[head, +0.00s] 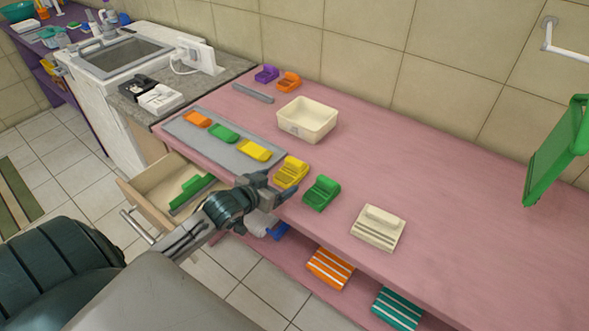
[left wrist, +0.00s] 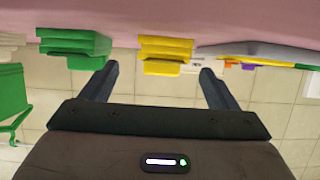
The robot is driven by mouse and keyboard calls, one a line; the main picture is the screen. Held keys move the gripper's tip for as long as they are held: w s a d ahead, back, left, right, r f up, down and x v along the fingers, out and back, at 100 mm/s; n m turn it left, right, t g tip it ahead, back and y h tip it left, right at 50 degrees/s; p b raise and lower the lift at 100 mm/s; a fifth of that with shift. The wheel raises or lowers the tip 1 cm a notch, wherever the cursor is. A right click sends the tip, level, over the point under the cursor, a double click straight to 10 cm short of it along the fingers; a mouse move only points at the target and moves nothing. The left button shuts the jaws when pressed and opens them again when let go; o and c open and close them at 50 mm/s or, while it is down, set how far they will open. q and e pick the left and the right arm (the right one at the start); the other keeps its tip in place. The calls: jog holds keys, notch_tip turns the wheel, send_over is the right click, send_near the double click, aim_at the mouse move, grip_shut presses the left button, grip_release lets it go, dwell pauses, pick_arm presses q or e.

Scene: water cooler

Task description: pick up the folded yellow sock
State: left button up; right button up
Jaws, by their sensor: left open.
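The folded yellow sock (head: 291,171) lies on the pink table near its front edge, just right of the grey mat. In the left wrist view, which is upside down, the folded yellow sock (left wrist: 165,52) shows between the two fingers and beyond their tips. My left gripper (head: 281,188) is open and empty at the table's front edge, close to the sock. Its fingers (left wrist: 158,70) straddle the sock's width in the wrist view; I cannot tell whether they touch it. My right gripper is not in view.
A folded green sock (head: 321,193) sits close on the right, with a cream folded cloth (head: 378,229) farther along. The grey mat (head: 203,145) holds orange, green and yellow flat pieces. A cream bin (head: 308,120) stands behind. An open drawer (head: 150,200) juts out left.

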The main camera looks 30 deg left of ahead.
aim_at(290, 172)
pick_arm(q)
jog(key=x, duration=0.3)
jog(key=shift+r, duration=0.1)
jog(key=x, duration=0.1)
jog(key=p+x, duration=0.1)
jog(key=x, duration=0.2)
jog(key=shift+w+a+r+p, duration=0.25)
jog(key=shift+w+p, duration=0.15)
jog(key=shift+w, duration=0.1)
jog(key=shift+w+f, duration=0.25)
jog(key=shift+w, duration=0.1)
jog(key=shift+s, duration=0.1)
jog(key=c, duration=1.1)
